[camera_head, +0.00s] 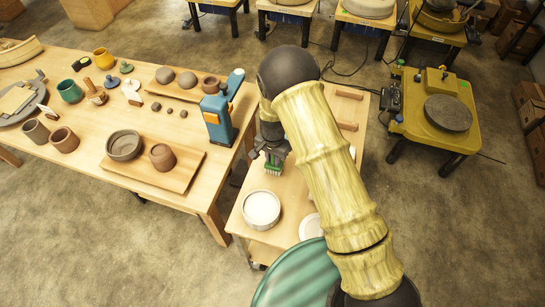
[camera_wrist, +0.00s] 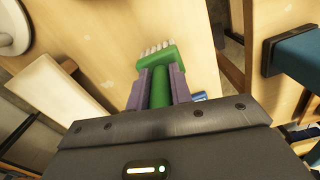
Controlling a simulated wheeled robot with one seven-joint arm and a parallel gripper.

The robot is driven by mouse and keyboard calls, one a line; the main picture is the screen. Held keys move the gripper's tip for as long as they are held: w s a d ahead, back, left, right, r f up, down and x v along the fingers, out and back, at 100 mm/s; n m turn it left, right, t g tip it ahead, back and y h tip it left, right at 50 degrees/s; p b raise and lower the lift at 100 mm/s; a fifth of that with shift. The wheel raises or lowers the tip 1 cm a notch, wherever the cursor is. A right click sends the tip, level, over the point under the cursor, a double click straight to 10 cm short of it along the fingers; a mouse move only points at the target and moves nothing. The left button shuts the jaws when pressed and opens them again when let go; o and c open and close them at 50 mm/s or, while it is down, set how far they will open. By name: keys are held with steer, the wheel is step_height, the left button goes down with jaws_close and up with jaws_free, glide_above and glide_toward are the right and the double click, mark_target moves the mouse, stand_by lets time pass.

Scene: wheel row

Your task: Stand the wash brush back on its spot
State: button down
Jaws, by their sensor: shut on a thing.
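The green wash brush (camera_wrist: 168,60) is in my gripper (camera_wrist: 158,82), its handle between the two purple fingers in the wrist view. Its pale bristles point away from the gripper. In the head view the brush (camera_head: 273,168) shows below my gripper (camera_head: 270,153), over the small wooden table (camera_head: 233,218). I cannot tell whether the bristles touch the tabletop. The brush's spot is not clearly marked in either view.
A white round bowl (camera_head: 261,209) stands just in front of the brush, with a white plate (camera_head: 310,227) to its right. A blue bottle-like thing (camera_head: 217,116) stands on the long table's edge (camera_head: 212,204) at left. A yellow pottery wheel (camera_head: 447,113) stands at right.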

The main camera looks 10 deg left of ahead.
steer(key=shift+f, duration=0.2)
steer(key=c, duration=1.2)
jaws_free()
steer(key=shift+o, duration=0.2)
steer(key=shift+r+p, duration=2.6)
steer(key=shift+r, duration=1.45)
